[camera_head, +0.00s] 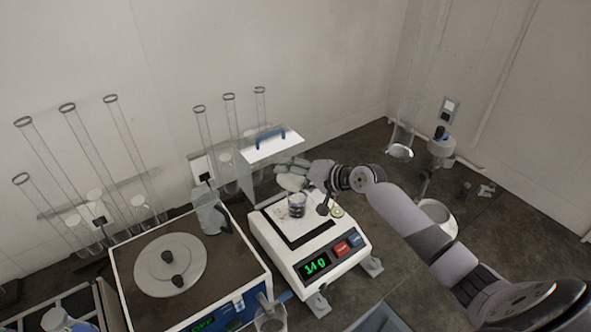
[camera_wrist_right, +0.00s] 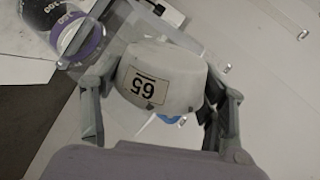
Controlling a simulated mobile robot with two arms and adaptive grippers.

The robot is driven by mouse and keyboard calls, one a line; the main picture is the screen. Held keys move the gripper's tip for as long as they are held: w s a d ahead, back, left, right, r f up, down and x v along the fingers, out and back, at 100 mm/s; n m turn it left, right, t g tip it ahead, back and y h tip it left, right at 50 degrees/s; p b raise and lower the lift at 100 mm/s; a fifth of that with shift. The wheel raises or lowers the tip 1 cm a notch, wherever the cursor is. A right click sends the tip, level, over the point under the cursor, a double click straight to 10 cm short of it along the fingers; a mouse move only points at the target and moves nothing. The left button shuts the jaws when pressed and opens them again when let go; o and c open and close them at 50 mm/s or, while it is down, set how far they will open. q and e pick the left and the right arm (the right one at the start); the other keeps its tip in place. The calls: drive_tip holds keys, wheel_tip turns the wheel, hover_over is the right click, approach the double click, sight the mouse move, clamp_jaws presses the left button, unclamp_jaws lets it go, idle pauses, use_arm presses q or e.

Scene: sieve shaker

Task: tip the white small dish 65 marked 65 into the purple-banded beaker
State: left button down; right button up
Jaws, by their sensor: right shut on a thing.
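The white small dish 65 (camera_wrist_right: 172,62) is between the fingers of my right gripper (camera_wrist_right: 160,88); its label reads 65 and appears upside down in the wrist view. In the head view the dish (camera_head: 291,183) is just above and behind the purple-banded beaker (camera_head: 297,208), which stands on the balance's pan. The beaker (camera_wrist_right: 88,38) also shows at the upper left of the wrist view, beside the dish. My right gripper (camera_head: 293,174) is shut on the dish. I cannot tell the dish's exact tilt or its contents. My left gripper is out of view.
The balance (camera_head: 338,255) has green digits and an open draft shield (camera_head: 270,150) with a blue handle behind the pan. The sieve shaker (camera_head: 190,295) stands left, with a clear jug (camera_head: 209,212) near its back edge. Tall glass tubes line the wall.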

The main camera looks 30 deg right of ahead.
drive_tip(key=shift+s+a+r+n, duration=0.2)
drive_tip(key=shift+r+n, duration=0.1)
drive_tip(key=shift+a+t+h, duration=0.1)
drive_tip(key=shift+t+h, duration=0.2)
drive_tip(key=shift+h, duration=0.1)
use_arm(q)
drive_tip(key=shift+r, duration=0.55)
use_arm(e)
drive_tip(key=shift+f, duration=0.15)
drive_tip(key=shift+s+a+n+p, duration=0.1)
drive_tip(key=shift+a+n+p, duration=0.1)
drive_tip(key=shift+n+p, duration=0.5)
drive_tip(key=shift+s+a+r+n+t+h, duration=0.15)
drive_tip(key=shift+s+a+n+t+h, duration=0.1)
drive_tip(key=shift+n+t+h, duration=0.2)
drive_tip(key=shift+s+a+r+n+t+h, duration=0.1)
drive_tip(key=shift+s+a+n+t+h, duration=0.1)
drive_tip(key=shift+n+t+h, duration=0.2)
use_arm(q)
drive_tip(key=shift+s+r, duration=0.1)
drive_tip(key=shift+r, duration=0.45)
use_arm(e)
drive_tip(key=shift+w, duration=0.1)
drive_tip(key=shift+d+f, duration=0.1)
